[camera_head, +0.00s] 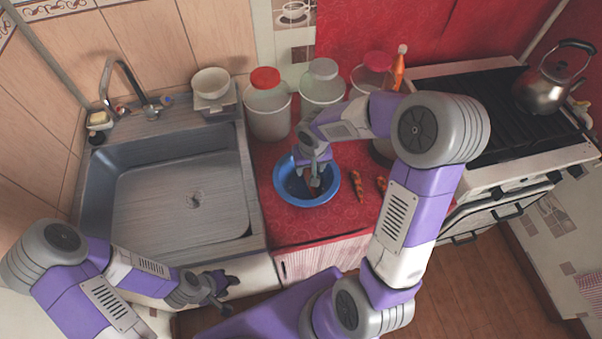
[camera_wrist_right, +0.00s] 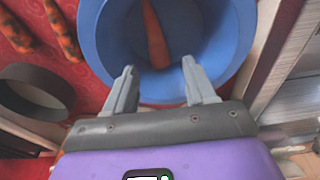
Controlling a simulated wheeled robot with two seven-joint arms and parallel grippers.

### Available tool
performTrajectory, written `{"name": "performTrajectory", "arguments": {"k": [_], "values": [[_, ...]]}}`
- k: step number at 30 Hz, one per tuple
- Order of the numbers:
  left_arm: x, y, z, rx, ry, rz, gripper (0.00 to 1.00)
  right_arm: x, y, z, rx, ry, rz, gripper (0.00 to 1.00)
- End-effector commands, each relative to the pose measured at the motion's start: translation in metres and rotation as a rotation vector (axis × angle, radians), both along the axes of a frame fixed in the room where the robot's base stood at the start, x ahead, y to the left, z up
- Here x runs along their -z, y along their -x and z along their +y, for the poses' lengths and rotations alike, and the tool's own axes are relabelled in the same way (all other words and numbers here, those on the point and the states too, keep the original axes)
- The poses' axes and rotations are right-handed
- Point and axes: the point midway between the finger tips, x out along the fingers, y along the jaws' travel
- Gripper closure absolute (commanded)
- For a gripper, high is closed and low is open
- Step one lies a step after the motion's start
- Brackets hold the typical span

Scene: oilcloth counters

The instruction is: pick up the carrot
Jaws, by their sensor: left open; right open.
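A carrot (camera_wrist_right: 154,36) lies inside the blue bowl (camera_wrist_right: 95,40). The bowl also shows in the head view (camera_head: 283,188), on the red counter. My right gripper (camera_head: 313,180) reaches down into the bowl from above. In the right wrist view my right gripper (camera_wrist_right: 159,72) is open and empty, with the carrot's lower end lying between and beyond its fingertips. In the head view the gripper mostly hides this carrot. My left gripper (camera_head: 224,294) is open and empty at the lower left, in front of the sink cabinet.
Two more orange carrot-like pieces (camera_head: 357,186) (camera_head: 381,184) lie on the counter right of the bowl. Lidded jars (camera_head: 268,115) (camera_head: 321,90) stand behind it. A sink (camera_head: 180,190) is on the left. A stove with a kettle (camera_head: 541,92) is on the right.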

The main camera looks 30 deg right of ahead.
Motion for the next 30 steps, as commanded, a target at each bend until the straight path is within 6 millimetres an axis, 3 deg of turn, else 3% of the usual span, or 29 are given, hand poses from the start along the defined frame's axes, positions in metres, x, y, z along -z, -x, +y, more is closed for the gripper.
{"name": "performTrajectory", "arguments": {"k": [2, 11, 21, 30], "values": [[0.01, 0.001, 0.0, 0.001, 0.001, 0.003, 0.57, 0.013, 0.002, 0.001, -0.002, -0.002, 0.006, 0.45], [0.02, 0.001, 0.0, 0.001, 0.0, 0.002, 0.57, 0.039, 0.0, 0.0, -0.003, -0.004, 0.008, 0.45], [0.036, 0.001, 0.0, 0.001, 0.0, 0.002, 0.57, 0.085, -0.002, -0.003, -0.003, -0.005, 0.009, 0.45], [0.036, 0.001, 0.0, 0.001, 0.001, 0.003, 0.57, 0.09, -0.004, -0.003, -0.004, -0.005, 0.006, 0.45]]}}
